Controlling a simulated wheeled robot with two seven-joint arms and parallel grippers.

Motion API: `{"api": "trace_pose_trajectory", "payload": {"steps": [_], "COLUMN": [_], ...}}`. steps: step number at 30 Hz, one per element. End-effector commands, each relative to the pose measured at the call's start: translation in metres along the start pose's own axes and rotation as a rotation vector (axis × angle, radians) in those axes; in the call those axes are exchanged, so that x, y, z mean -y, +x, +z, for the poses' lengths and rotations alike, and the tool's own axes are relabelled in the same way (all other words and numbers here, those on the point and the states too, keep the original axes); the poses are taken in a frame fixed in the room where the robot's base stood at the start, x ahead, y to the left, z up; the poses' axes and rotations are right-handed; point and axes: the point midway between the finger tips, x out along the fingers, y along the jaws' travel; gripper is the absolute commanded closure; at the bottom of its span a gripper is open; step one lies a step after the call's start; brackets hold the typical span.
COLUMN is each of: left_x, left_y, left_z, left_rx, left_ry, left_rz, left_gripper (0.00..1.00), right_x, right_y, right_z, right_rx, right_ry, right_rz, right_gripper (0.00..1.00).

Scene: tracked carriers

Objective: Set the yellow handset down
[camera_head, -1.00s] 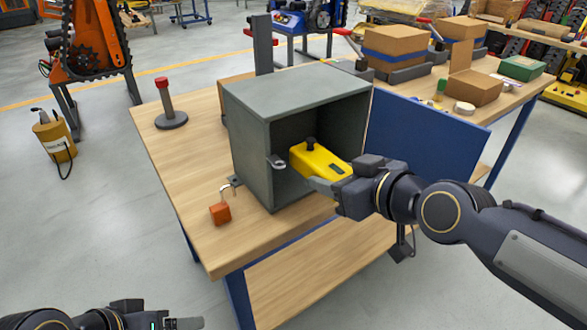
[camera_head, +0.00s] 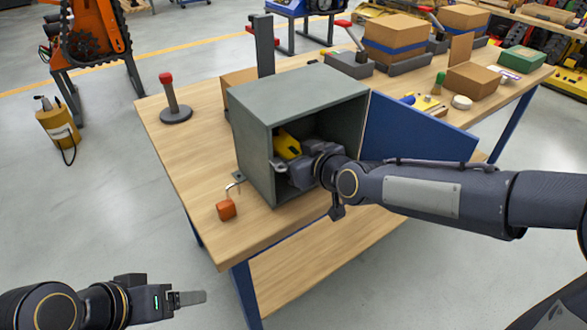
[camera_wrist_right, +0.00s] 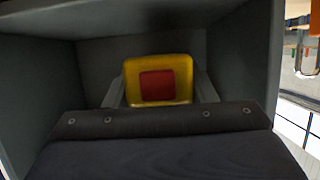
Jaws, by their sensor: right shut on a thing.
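The yellow handset (camera_head: 288,146) is inside the open-fronted grey box (camera_head: 252,150) on the wooden workbench. My right gripper (camera_head: 296,166) reaches in through the box's opening and is shut on the handset. In the right wrist view the handset (camera_wrist_right: 158,82) shows its yellow end with a red square, between the two fingers (camera_wrist_right: 160,95). The box walls (camera_wrist_right: 60,75) surround it there. Whether the handset touches the box floor is hidden. My left gripper (camera_head: 188,298) is low at the left, off the bench, with nothing seen in it; its finger gap is unclear.
An orange padlock (camera_head: 226,210) hangs or lies by the box's front left corner. A red-topped post (camera_head: 170,98) stands at the bench's left. A blue panel (camera_head: 420,130) is right of the opening, near my right arm. Cardboard boxes (camera_head: 395,38) stand behind.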

Motion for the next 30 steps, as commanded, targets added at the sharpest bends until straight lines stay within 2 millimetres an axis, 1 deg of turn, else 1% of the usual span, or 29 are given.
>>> {"api": "trace_pose_trajectory", "payload": {"steps": [3,6,8,14,18,19,21,24,30], "left_x": [0.003,0.005,0.005,0.005,0.006,0.006,0.006,0.006,0.006], "left_y": [0.007,0.011,0.011,0.01,0.014,0.014,0.013,0.013,0.013], "left_z": [0.004,0.005,0.006,0.005,0.007,0.007,0.006,0.006,0.006], "left_rx": [0.0,0.0,0.0,0.0,0.0,0.0,0.0,0.0,0.0], "left_ry": [0.0,0.0,0.0,0.0,0.0,0.0,0.0,0.0,0.0], "left_rz": [0.0,0.0,0.0,0.0,0.0,0.0,0.0,0.0,0.0], "left_gripper": [0.24,0.24,0.24,0.24,0.24,0.24,0.24,0.24,0.24], "right_x": [-0.001,0.0,0.0,0.0,0.0,0.0,0.0,0.0,0.0], "right_y": [0.007,0.014,0.017,0.016,0.018,0.018,0.018,0.018,0.018], "right_z": [0.018,0.031,0.031,0.029,0.033,0.034,0.033,0.033,0.033], "right_rx": [0.003,0.002,0.0,-0.002,-0.002,0.001,0.001,0.001,0.001], "right_ry": [0.002,0.002,0.002,0.001,0.001,0.001,0.001,0.001,0.001], "right_rz": [0.0,0.0,0.0,0.001,0.001,0.0,0.0,0.0,0.0], "right_gripper": [0.79,0.79,0.79,0.79,0.79,0.48,0.39,0.27,0.27]}}
